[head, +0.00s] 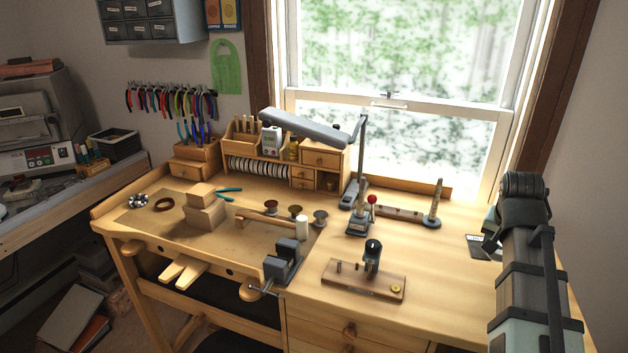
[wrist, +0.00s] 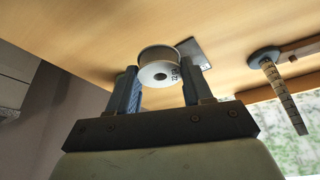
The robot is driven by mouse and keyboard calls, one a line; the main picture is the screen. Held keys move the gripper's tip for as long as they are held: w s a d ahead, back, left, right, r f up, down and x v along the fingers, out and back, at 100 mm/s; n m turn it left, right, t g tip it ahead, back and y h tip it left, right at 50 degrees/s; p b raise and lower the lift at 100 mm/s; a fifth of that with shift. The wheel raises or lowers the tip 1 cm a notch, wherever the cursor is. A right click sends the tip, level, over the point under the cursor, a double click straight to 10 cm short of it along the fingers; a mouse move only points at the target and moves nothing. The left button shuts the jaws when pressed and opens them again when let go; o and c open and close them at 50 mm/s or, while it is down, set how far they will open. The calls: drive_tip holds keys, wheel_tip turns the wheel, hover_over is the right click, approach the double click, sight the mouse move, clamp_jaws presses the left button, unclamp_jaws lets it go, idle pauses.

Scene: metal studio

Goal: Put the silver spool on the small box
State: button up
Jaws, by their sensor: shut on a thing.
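My gripper (wrist: 160,76) is shut on the silver spool (wrist: 155,72), which sits between its two fingers in the wrist view, with its round face and centre hole showing. In the head view my gripper is at the right side of the bench, mostly hidden by my arm, and I cannot make out the spool there. A small tan box (head: 201,190) sits on a larger tan box (head: 205,214) on the left part of the bench. My gripper is far to the right of both boxes.
A dark plate (wrist: 194,52) lies near my gripper. The front right bench is clear.

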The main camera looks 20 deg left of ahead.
drive_tip(key=s+a+r+n+y, duration=0.15)
drive_tip(key=a+n, duration=0.25)
drive_tip(key=a, duration=2.1)
wheel_tip(320, 180, up, 14)
drive_tip(key=n+g+y, duration=0.4)
drive_tip(key=n+y, duration=0.1)
drive_tip(key=n, duration=1.3)
hover_over(198, 189)
drive_tip(key=d, duration=0.2)
drive_tip(key=shift+h, duration=0.35)
drive_tip(key=shift+w+a+f, duration=0.1)
drive_tip(key=shift+a+f, duration=0.05)
drive_tip(key=shift+f, duration=2.25)
drive_tip(key=shift+a+f, duration=0.1)
drive_tip(key=shift+f, duration=2.3)
drive_tip(key=shift+f, duration=0.1)
drive_tip(key=o, duration=1)
